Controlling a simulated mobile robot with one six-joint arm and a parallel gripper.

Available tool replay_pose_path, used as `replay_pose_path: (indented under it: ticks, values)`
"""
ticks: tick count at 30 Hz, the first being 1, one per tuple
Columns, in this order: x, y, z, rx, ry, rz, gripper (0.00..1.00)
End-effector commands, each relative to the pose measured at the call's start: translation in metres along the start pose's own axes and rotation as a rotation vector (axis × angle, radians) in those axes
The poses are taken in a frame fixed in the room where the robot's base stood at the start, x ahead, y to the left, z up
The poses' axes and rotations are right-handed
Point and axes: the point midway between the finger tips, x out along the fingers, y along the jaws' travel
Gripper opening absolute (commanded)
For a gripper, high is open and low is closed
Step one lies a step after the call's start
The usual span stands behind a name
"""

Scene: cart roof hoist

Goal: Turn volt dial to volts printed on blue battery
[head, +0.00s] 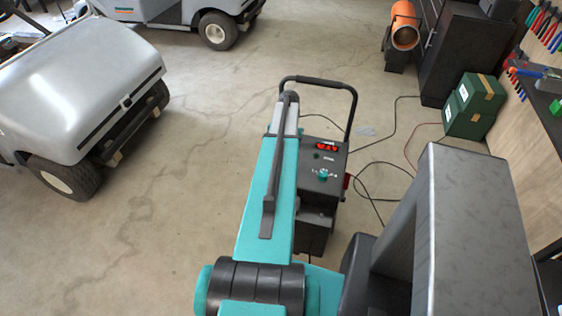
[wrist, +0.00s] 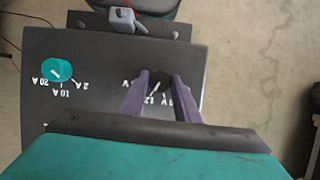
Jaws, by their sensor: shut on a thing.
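The charger's control panel (wrist: 85,95) fills much of the wrist view. My gripper (wrist: 160,78) has its two fingers on either side of the dark volt dial (wrist: 158,84) and is shut on it. A white pointer line shows on the dial; the printed voltages around it are partly hidden by the fingers, with "12" readable. In the head view the charger (head: 328,160) stands upright with a lit red display (head: 327,147), too small to read surely. There my arm hides the volt dial and gripper. I see no blue battery in either view.
A teal amp dial (wrist: 56,70), marked 20 A, 10 A and 2 A, sits beside the volt dial. The charger has a tall black handle (head: 352,105). Cables lie on the floor to its right. A silver cart (head: 85,75) stands left; green boxes (head: 475,104) are at right.

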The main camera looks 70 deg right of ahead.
Motion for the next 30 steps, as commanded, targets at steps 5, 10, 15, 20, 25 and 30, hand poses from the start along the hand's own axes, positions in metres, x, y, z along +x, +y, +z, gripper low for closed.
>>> replay_pose_path:
  ticks: [5, 10, 15, 20, 25, 30]
  values:
    - [0.0000, 0.0007, -0.0007, 0.020, 0.002, -0.007, 0.06]
    - [0.0001, 0.0008, -0.0007, 0.020, 0.002, -0.007, 0.06]
    - [0.0001, 0.0008, -0.0007, 0.019, 0.002, -0.006, 0.34]
    - [0.0001, 0.0007, -0.0004, 0.019, 0.001, -0.007, 0.47]
    - [0.0001, 0.0005, -0.0003, 0.018, 0.001, -0.007, 0.47]
    - [-0.0031, 0.0004, -0.0001, 0.018, 0.001, -0.007, 0.47]
